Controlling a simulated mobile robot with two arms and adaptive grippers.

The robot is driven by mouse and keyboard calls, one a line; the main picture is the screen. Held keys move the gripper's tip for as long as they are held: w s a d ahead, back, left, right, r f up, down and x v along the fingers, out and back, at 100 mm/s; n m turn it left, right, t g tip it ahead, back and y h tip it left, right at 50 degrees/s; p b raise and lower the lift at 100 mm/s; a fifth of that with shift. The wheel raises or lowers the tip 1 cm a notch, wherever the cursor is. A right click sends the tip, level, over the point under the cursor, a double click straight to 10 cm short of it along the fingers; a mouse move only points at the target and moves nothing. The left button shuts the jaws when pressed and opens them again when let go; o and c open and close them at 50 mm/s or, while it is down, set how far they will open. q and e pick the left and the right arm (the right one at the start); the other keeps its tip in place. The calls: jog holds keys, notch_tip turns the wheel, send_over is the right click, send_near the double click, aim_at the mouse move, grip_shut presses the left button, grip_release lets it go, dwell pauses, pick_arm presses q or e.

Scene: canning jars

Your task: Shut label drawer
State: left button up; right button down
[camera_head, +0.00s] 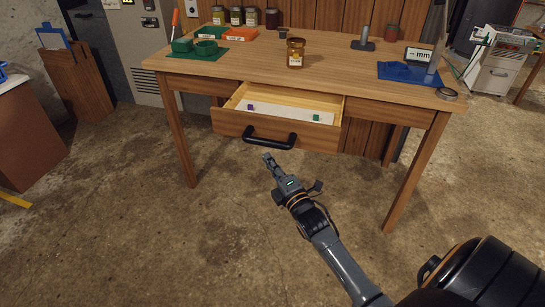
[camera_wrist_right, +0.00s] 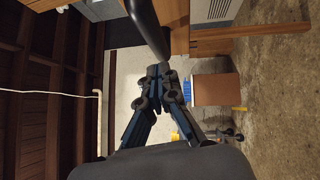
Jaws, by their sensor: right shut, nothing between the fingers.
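The label drawer (camera_head: 235,122) is a wooden drawer pulled open under the middle of the workbench. A black bar handle (camera_head: 268,142) is on its front. In the drawer lie a white strip (camera_head: 280,111), a small purple piece (camera_head: 251,107) and a small green piece (camera_head: 316,117). My right gripper (camera_head: 268,158) is shut and empty, just in front of and below the handle. In the right wrist view, the fingers (camera_wrist_right: 160,72) are together, with the dark handle (camera_wrist_right: 146,22) close beyond their tips. I cannot tell whether they touch it. My left gripper is out of view.
The wooden workbench (camera_head: 345,78) carries a jar of amber contents (camera_head: 296,53), green blocks (camera_head: 206,47), a blue cloth (camera_head: 405,73), a metal ring (camera_head: 447,94) and several jars at the back. Bench legs stand on both sides. The concrete floor (camera_head: 130,230) in front is clear.

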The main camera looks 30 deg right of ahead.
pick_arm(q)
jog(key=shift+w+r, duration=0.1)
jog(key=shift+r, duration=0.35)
pick_arm(e)
jog(key=shift+w+d+r, duration=0.25)
jog(key=shift+w+d, duration=0.5)
jog(key=shift+d, duration=0.25)
